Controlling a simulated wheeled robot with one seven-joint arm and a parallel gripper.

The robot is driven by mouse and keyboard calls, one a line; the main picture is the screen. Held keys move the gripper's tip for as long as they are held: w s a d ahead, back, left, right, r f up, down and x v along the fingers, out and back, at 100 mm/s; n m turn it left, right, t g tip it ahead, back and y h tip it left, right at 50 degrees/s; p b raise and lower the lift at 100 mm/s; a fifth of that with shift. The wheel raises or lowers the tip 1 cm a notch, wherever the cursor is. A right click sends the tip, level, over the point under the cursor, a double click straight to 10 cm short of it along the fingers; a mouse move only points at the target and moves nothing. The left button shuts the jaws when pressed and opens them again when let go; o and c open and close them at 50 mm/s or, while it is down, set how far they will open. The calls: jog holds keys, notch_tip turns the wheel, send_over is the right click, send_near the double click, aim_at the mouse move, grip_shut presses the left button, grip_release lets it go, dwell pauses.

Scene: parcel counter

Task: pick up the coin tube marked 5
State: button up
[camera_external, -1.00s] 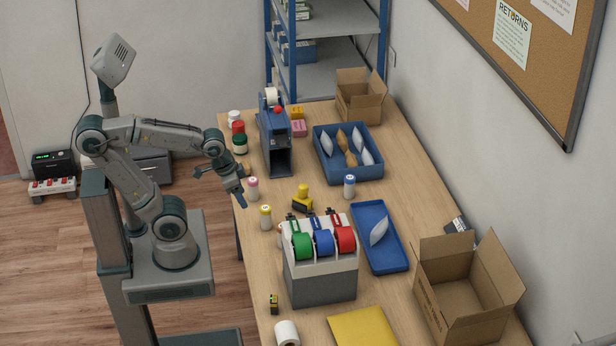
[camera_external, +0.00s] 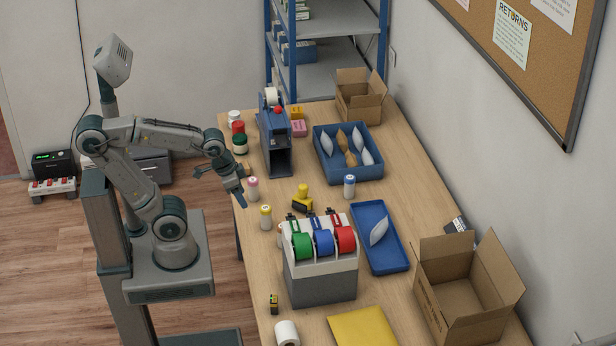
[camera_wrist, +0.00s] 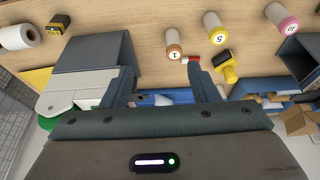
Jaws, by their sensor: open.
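The coin tube marked 5 (camera_wrist: 217,38) is white with a yellow cap and shows in the wrist view, beyond my right finger. In the external view the yellow-capped tube (camera_external: 265,218) stands upright near the table's left edge. My gripper (camera_external: 232,188) is open and empty, above and to the left of that tube, by the table edge. In the wrist view its two fingers (camera_wrist: 161,75) are spread apart, with no tube between them.
A pink-capped tube (camera_external: 253,189) and an orange-capped tube marked 1 (camera_wrist: 173,51) stand close to the 5 tube. The tape dispenser (camera_external: 320,282), yellow-handled stamp (camera_external: 303,193) and blue-capped tube (camera_external: 349,187) are nearby. A blue tray (camera_external: 383,255) lies to the right.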

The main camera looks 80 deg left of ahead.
jog(key=shift+o, duration=0.8)
jog(key=m+g+b, duration=0.4)
jog(key=b, duration=0.2)
send_over(265, 208)
notch_tip(265, 208, down, 7)
notch_tip(265, 208, down, 14)
jog(key=shift+r+p, duration=0.25)
jog(key=shift+p, duration=0.2)
jog(key=c, duration=1.2)
